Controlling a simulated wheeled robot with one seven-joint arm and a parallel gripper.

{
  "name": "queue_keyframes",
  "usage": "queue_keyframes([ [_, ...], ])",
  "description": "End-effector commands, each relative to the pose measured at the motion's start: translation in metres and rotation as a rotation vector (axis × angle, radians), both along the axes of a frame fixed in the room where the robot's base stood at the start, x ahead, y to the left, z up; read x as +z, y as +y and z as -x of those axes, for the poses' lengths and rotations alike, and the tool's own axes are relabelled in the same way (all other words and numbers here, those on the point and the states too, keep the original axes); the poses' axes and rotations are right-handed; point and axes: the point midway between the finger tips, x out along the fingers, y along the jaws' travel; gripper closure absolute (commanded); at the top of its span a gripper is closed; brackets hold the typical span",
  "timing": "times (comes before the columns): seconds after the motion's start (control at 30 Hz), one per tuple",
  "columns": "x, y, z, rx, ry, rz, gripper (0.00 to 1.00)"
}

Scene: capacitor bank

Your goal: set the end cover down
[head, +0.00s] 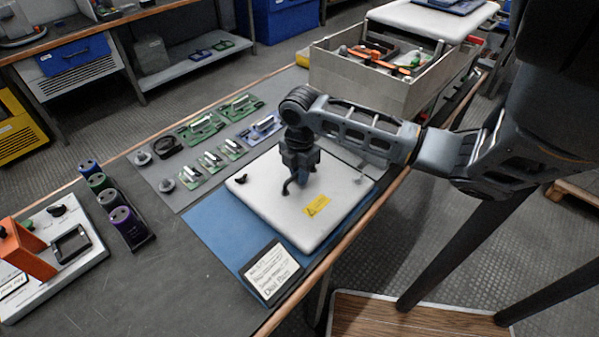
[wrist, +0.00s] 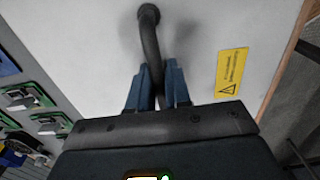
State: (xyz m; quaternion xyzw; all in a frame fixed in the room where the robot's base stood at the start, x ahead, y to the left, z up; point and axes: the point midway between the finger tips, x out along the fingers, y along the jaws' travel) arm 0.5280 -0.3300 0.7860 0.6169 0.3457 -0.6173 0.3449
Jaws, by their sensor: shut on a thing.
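The end cover (head: 268,205) is a white rounded panel with a yellow warning label (head: 317,205) and a dark handle (head: 287,187). It lies flat over the blue mat (head: 215,232), level with the bench; I cannot tell whether its underside touches the mat. My gripper (head: 302,181) points down over the middle of the cover. In the wrist view, my blue fingers (wrist: 158,82) are shut on the dark curved handle (wrist: 150,42), and the cover's white face (wrist: 80,40) fills the background. My wrist hides part of the handle in the head view.
A printed card (head: 270,272) lies at the mat's near edge. Green boards (head: 223,152) sit on a grey mat to the left. Coloured capacitors (head: 120,218) and a panel with an orange part (head: 28,250) stand farther left. A grey crate of tools (head: 375,85) stands behind.

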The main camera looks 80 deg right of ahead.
Motion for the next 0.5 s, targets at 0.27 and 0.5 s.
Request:
queue_keyframes([
  [0.27, -0.0006, -0.0001, 0.0001, 0.000, 0.000, 0.000, 0.58],
  [0.5, -0.0001, -0.0001, 0.0001, 0.000, 0.000, 0.000, 0.56],
])
